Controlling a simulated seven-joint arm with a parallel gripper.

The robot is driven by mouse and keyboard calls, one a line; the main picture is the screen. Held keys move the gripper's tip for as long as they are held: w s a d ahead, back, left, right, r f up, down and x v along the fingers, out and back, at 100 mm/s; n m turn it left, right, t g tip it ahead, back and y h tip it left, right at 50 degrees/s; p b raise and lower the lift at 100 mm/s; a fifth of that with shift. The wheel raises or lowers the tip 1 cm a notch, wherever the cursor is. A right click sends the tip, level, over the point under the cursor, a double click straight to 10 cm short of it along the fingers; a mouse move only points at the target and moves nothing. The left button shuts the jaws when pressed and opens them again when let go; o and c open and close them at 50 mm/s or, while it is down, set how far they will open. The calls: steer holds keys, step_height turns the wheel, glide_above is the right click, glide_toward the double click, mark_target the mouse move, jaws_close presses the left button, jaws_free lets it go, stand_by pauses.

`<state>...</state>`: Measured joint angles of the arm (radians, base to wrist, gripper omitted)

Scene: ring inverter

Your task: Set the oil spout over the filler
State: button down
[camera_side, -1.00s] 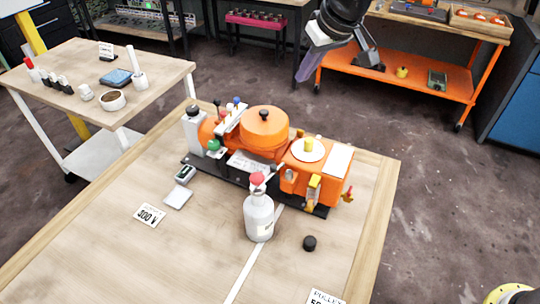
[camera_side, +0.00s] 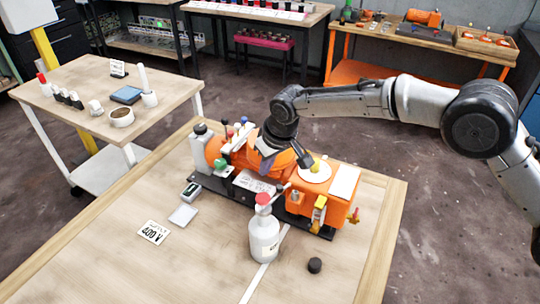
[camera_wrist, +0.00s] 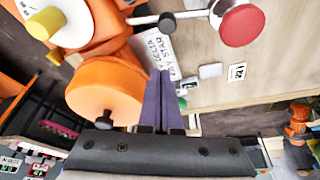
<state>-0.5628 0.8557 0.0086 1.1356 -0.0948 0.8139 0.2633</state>
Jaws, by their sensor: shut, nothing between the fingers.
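A white oil bottle (camera_side: 264,238) with a red cap (camera_side: 263,199) stands upright on the wooden table, in front of the orange machine (camera_side: 336,199). A thin grey spout or bar (camera_wrist: 182,15) lies beside the red cap in the wrist view. On the machine, a yellow plug (camera_side: 315,164), which may mark the filler, sits on a white disc (camera_side: 314,173); both show at upper left in the wrist view. My gripper (camera_side: 264,163) is low over the machine beside its round orange drum, partly hiding it. Its purple fingers (camera_wrist: 160,75) are shut and empty, over the nameplate.
A black cap (camera_side: 315,265) lies right of the bottle. A 400 V card (camera_side: 153,232), a small meter (camera_side: 191,193) and a white pad (camera_side: 183,215) lie to the left. The table's front left is clear. A side table (camera_side: 70,82) stands at left.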

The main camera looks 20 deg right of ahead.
mark_target(281, 185)
steer(key=shift+s+d+f, duration=0.1)
steer(key=shift+s+d, duration=0.1)
steer(key=shift+s, duration=0.4)
steer(key=shift+s+d+f, duration=0.1)
steer(key=shift+s+d, duration=0.15)
steer(key=shift+s, duration=0.4)
steer(key=shift+s+d, duration=0.2)
steer(key=shift+s, duration=0.4)
steer(key=shift+d, duration=0.1)
steer(key=shift+s+d, duration=0.45)
steer(key=shift+s, duration=0.15)
steer(key=shift+w+a, duration=0.1)
